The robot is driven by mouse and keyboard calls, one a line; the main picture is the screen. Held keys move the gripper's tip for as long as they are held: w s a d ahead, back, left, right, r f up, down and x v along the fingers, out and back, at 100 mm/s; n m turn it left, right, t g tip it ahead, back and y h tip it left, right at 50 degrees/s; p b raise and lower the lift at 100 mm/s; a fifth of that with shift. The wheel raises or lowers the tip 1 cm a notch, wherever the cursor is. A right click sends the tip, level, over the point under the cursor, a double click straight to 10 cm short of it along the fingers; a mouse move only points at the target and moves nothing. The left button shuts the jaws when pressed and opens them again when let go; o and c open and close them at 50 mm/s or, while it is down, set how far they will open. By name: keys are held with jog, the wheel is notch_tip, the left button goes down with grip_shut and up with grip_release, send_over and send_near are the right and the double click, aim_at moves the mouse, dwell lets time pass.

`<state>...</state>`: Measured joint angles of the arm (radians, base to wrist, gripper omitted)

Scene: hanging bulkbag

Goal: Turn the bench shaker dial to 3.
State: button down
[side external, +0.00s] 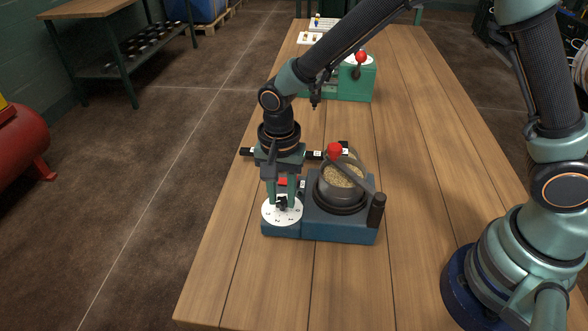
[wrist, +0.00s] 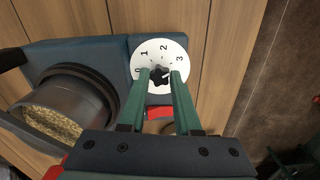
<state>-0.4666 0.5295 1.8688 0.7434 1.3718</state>
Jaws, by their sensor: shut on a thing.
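The bench shaker is a blue-grey machine (side external: 340,228) on the wooden bench, with a round pot of grainy material (side external: 342,175) on top. Its dial plate (side external: 270,213) is a white disc at the machine's left end. In the wrist view the dial plate (wrist: 150,48) shows the numbers 0, 1, 2 and 3 around a black knob (wrist: 161,75). My gripper (side external: 282,202) points down over the dial, its two green fingers shut on the knob. In the wrist view the fingertips (wrist: 160,73) sit on either side of it. I cannot tell which number the knob points at.
A lever with a red ball (side external: 334,150) and a black handle (side external: 376,210) stand close to the right of my gripper. A dark bar (side external: 248,152) lies behind the shaker. A green machine (side external: 350,85) stands farther back. The bench front is clear.

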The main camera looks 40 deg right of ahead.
aim_at(282, 200)
jog(key=c, duration=0.6)
grip_release()
jog(key=shift+r, duration=0.15)
notch_tip(282, 200, up, 12)
jog(key=s+d+r+n+t, duration=0.2)
jog(key=s+d+r+n, duration=0.1)
jog(key=d, duration=0.6)
jog(key=s+d+r+n+t, duration=0.3)
jog(key=s+d+r+n, duration=0.1)
jog(key=d+n, duration=0.3)
jog(key=s+d, duration=0.1)
jog(key=d, duration=0.1)
jog(key=shift+s+d+t, duration=0.2)
jog(key=shift+d+t, duration=0.1)
